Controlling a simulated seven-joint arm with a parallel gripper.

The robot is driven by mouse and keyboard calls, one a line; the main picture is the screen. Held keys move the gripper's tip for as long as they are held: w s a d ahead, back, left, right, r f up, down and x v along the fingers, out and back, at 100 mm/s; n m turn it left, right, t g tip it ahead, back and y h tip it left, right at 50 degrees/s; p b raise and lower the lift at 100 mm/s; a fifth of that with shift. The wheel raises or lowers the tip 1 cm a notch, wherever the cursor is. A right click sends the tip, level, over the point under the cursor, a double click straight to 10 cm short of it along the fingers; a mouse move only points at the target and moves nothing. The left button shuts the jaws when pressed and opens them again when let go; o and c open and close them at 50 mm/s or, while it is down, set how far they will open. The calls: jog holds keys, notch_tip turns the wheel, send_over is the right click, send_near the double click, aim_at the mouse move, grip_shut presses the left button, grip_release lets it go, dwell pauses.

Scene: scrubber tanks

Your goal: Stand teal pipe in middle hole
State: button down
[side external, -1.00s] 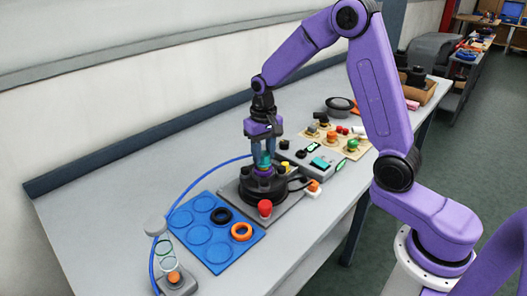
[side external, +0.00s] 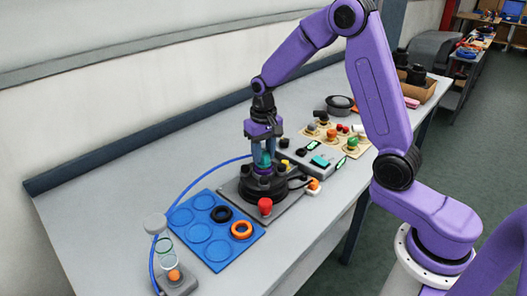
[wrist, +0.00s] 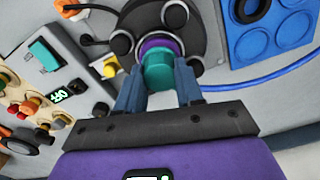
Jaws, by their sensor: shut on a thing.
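The teal pipe (wrist: 158,71) is upright between the fingers of my gripper (wrist: 158,88), which is shut on it. In the side view my gripper (side external: 263,158) points straight down over the black round fixture (side external: 262,186), and a little of the teal pipe (side external: 264,160) shows between its fingers. In the wrist view the black fixture (wrist: 122,25) has several round knobs around a purple ring (wrist: 153,44). The pipe's end is at this ring in the middle. I cannot tell how deep its lower end goes, as the hole is hidden.
A blue tray (side external: 217,252) with round recesses holds a black ring (side external: 221,214) and an orange ring (side external: 241,230). A red button (side external: 265,206) stands at the fixture's front. A grey control box (side external: 312,168) sits behind it. A blue hose (side external: 196,187) runs nearby.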

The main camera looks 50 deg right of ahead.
grip_release()
dwell(0.4)
dwell(0.4)
jog(key=shift+r, duration=3.55)
jog(key=s+a+r+n, duration=0.1)
jog(key=s+a+n, duration=0.35)
jog(key=s, duration=0.25)
jog(key=s+n, duration=1.1)
jog(key=s, duration=1.3)
jog(key=shift+a+f, duration=0.35)
jog(key=shift+a, duration=0.05)
